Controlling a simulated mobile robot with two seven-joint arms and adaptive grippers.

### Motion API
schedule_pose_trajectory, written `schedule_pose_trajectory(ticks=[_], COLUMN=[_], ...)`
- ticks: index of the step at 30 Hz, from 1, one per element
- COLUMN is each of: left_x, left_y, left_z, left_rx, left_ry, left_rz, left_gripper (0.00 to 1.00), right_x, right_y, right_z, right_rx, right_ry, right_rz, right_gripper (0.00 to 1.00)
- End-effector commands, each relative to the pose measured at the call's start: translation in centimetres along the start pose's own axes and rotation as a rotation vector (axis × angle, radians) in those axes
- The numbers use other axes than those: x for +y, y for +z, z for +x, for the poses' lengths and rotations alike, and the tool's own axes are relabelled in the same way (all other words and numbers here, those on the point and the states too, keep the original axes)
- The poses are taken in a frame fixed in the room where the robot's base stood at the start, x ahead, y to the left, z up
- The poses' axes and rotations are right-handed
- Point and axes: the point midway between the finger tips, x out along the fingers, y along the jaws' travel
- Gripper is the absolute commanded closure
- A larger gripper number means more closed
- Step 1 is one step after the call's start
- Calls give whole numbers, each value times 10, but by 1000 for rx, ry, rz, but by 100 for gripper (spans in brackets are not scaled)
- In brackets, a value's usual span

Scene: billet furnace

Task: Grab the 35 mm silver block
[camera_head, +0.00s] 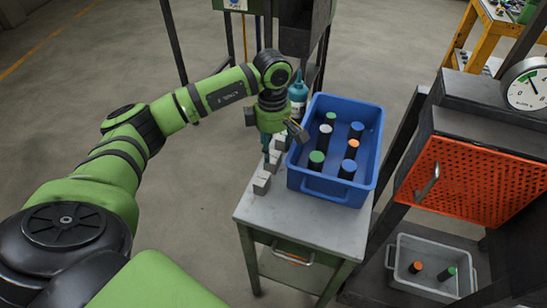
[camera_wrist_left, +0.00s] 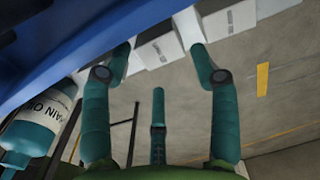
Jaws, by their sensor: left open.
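Several silver blocks stand in a row along the left edge of the small grey table: a near one (camera_head: 262,182), a middle one (camera_head: 272,161) and a far one (camera_head: 281,142). My left gripper (camera_head: 268,148) is low over this row, beside the blue bin, and partly hides the blocks. In the left wrist view its fingers (camera_wrist_left: 158,50) are spread, with one block (camera_wrist_left: 150,52) showing between the pale fingertip pads. Another block (camera_wrist_left: 228,27) lies just right of the right finger. Contact cannot be told. The size marks are too small to read. My right gripper is out of view.
The blue bin (camera_head: 331,190) holds several dark cylinders with coloured tops, right of the gripper. A teal bottle (camera_head: 298,92) stands behind the gripper and shows in the left wrist view (camera_wrist_left: 32,132). An orange perforated panel (camera_head: 460,180) is at right. The table's front is clear.

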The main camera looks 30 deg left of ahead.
Motion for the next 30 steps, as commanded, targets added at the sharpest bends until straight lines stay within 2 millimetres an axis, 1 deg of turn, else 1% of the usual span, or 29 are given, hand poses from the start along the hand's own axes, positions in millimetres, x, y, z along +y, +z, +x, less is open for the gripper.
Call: schedule_pose_trajectory(ticks=[1,2,3,6,9,15,16,17,18,20,30], left_x=[-2,-3,-3,-2,-2,-2,-2,-2,-2,-2,-1], left_y=[-1,-1,-1,0,0,0,0,0,0,0,0], left_z=[7,11,18,30,36,37,37,37,36,36,34], left_rx=[2,2,1,0,0,0,0,0,0,0,-1], left_ry=[-7,-6,-6,-4,-1,0,0,0,0,0,2], left_rz=[0,0,0,0,0,0,0,0,0,0,0], left_gripper=[39,39,39,39,39,39,47,59,75,99,100], right_x=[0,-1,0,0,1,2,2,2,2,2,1], right_y=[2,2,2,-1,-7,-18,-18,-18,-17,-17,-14], right_z=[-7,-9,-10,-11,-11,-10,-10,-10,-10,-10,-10], right_rx=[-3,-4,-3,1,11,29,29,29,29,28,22], right_ry=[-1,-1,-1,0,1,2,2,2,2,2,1], right_rz=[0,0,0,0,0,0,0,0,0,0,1], right_gripper=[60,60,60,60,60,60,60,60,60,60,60])
